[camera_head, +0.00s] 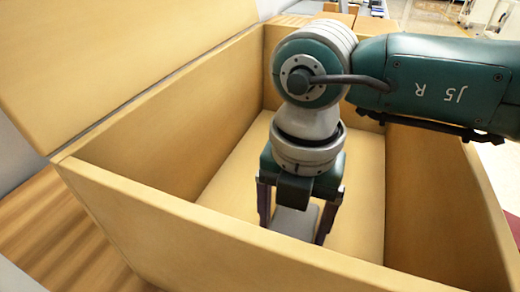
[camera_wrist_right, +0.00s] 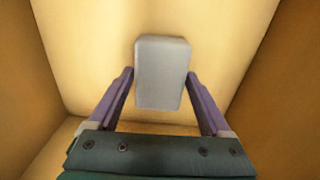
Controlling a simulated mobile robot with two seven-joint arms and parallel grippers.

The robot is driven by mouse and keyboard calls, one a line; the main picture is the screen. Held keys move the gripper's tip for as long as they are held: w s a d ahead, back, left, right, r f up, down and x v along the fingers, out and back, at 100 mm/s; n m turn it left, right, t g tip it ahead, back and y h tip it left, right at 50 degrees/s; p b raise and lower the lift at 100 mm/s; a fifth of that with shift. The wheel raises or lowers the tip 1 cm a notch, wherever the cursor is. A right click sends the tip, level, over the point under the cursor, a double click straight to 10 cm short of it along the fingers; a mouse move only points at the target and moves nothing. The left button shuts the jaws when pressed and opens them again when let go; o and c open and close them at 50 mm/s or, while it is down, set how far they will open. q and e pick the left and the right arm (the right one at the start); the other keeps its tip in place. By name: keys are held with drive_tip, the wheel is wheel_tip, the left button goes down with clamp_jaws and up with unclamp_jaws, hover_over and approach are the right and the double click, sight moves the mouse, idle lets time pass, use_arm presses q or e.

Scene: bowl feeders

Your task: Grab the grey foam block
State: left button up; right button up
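The grey foam block (camera_head: 296,221) lies on the floor inside a light-brown box (camera_head: 170,205). In the right wrist view the block (camera_wrist_right: 161,72) is a pale grey rounded slab, upright in the picture. My right gripper (camera_head: 292,232) reaches down into the box, and part of the block is hidden behind its fingers and the near wall. My left gripper is not in view.
The box walls stand close around my right arm, and an open flap (camera_head: 110,55) rises at the left. The box floor (camera_head: 235,170) is bare around the block. A wooden surface (camera_head: 60,235) shows outside the box at the left.

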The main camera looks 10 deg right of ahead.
drive_tip(key=c, duration=0.9)
